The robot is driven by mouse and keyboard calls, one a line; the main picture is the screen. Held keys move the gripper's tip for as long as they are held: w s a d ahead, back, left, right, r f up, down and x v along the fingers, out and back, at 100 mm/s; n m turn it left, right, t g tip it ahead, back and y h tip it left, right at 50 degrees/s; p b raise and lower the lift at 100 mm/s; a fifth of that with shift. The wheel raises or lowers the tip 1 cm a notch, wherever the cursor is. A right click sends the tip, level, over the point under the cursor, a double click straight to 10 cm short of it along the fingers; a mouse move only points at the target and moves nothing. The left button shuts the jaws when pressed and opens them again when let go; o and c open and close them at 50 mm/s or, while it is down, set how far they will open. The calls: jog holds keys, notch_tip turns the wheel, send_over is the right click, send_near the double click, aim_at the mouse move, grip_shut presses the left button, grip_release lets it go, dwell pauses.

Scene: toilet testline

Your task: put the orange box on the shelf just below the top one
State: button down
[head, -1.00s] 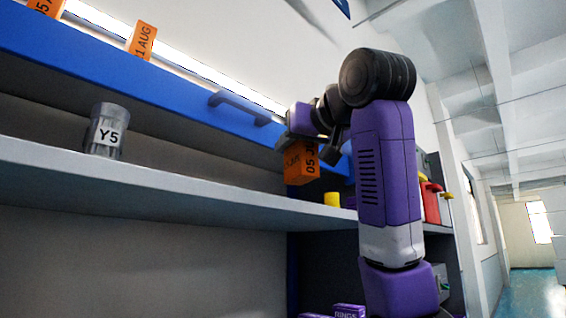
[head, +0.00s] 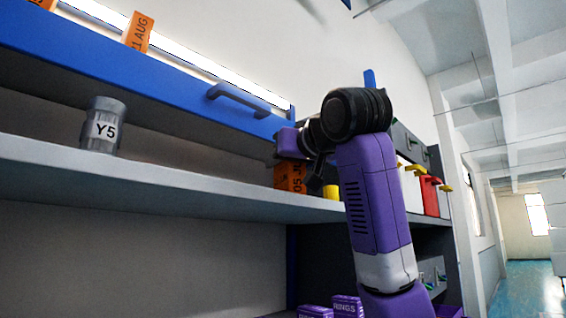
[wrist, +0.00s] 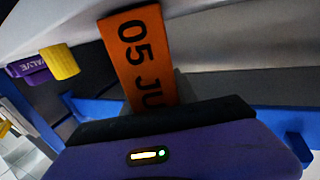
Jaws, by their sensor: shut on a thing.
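The orange box (head: 290,177) with black "05 JU" lettering is held by my gripper (head: 281,158). It is at the shelf (head: 190,188) just below the blue top one (head: 140,80), near that shelf's right part. In the head view I cannot tell whether its base touches the shelf. The wrist view shows the orange box (wrist: 140,55) close up, its lower part hidden behind my gripper's dark and purple body (wrist: 180,150). The fingertips are mostly hidden.
A grey cup marked Y5 (head: 103,126) stands on the same shelf at left. A yellow object (head: 331,191) is just right of the box. A blue handle (head: 240,99) juts from the top shelf's front. The shelf between cup and box is clear.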

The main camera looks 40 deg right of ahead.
jog(key=shift+f, duration=0.15)
jog(key=c, duration=1)
grip_release()
jog(key=shift+o, duration=0.2)
jog(key=shift+r, duration=0.3)
jog(key=b+v, duration=0.2)
jog(key=v, duration=1)
jog(key=shift+f, duration=0.1)
